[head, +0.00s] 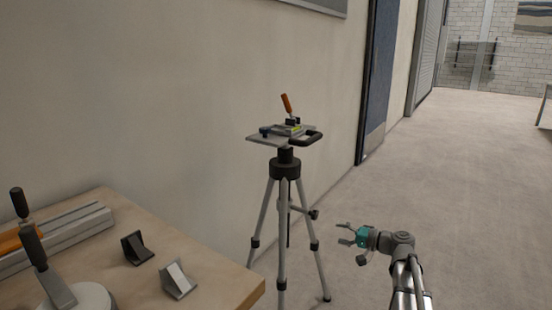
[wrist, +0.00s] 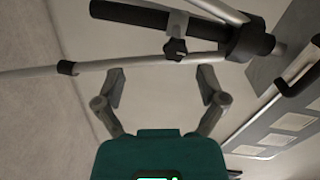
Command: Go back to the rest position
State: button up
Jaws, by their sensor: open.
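My gripper (head: 345,236) is open and empty in the head view, at the lower right beside the tripod and below the height of its top plate. In the wrist view its two fingers (wrist: 160,85) stand wide apart with nothing between them. The tripod (head: 284,200) stands upright near the wall. Its legs and black column (wrist: 140,14) cross the upper part of the wrist view beyond the fingertips; no contact shows.
A plate (head: 268,139) on the tripod carries an orange-handled part (head: 286,104) and a black handle (head: 305,139). Open floor (head: 460,170) lies to the right.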

jog(key=s+a+f+n+g+h+p, duration=0.2)
jog(key=s+a+f+g+h+p, duration=0.15)
jog(key=s, duration=0.35)
jog(key=s+a+f+n+g+h+p, duration=0.2)
jog(key=s+a+f+g+h, duration=0.25)
jog(key=s, duration=0.25)
jog(key=s+d+g+h+p, duration=0.1)
jog(key=s+d+h+p, duration=0.15)
jog(key=s+h, duration=0.4)
notch_tip(320, 180, up, 38)
jog(key=p, duration=3.8)
jog(key=shift+s+a, duration=0.15)
jog(key=shift+a, duration=0.05)
